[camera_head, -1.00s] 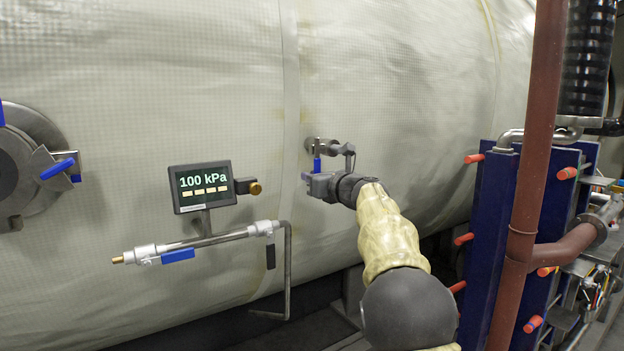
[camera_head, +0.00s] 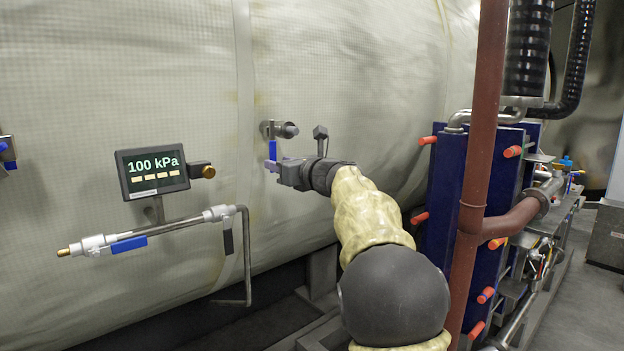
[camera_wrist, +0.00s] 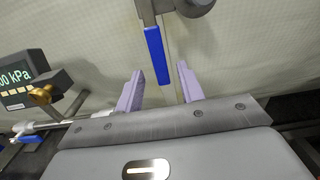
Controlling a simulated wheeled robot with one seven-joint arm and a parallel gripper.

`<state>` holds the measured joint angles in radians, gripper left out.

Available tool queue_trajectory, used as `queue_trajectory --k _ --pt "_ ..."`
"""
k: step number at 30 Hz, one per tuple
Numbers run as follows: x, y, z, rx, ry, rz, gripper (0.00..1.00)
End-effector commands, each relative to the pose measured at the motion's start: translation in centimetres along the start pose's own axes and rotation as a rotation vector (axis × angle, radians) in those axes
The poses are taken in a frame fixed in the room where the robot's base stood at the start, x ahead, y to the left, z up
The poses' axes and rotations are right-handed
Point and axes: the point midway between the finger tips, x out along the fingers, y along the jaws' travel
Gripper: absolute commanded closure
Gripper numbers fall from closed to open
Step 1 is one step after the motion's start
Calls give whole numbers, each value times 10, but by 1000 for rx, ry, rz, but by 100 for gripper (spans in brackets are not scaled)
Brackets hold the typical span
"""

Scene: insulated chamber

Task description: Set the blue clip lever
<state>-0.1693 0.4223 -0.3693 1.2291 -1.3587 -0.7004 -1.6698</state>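A blue lever (camera_wrist: 156,55) hangs down from a grey metal valve fitting (camera_head: 283,130) on the chamber wall. In the wrist view the lever's lower end sits in line with the gap between the two pale purple fingers of my gripper (camera_wrist: 160,90). The fingers are spread apart, with visible space on both sides of the lever, and I see no contact. In the head view my gripper (camera_head: 272,160) is just below the fitting, and the lever (camera_head: 272,149) shows at its tip. Further blue handles are on the lower pipe (camera_head: 129,244) and at the far left edge (camera_head: 4,147).
A pressure display (camera_head: 152,170) reading 100 kPa is left of my gripper, with a brass knob (camera_head: 208,172) beside it. A thin pipe (camera_head: 180,226) runs below. A rust-red pipe (camera_head: 478,150) and a dark blue plate unit (camera_head: 452,190) stand to the right.

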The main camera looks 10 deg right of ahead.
Motion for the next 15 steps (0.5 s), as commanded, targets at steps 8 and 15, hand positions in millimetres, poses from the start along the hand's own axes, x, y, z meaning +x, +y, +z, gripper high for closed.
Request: queue_trajectory --k 8,15 --pt "-54 0 -1 1 -2 -3 62" --pt "-100 -1 0 -1 -1 -2 62"
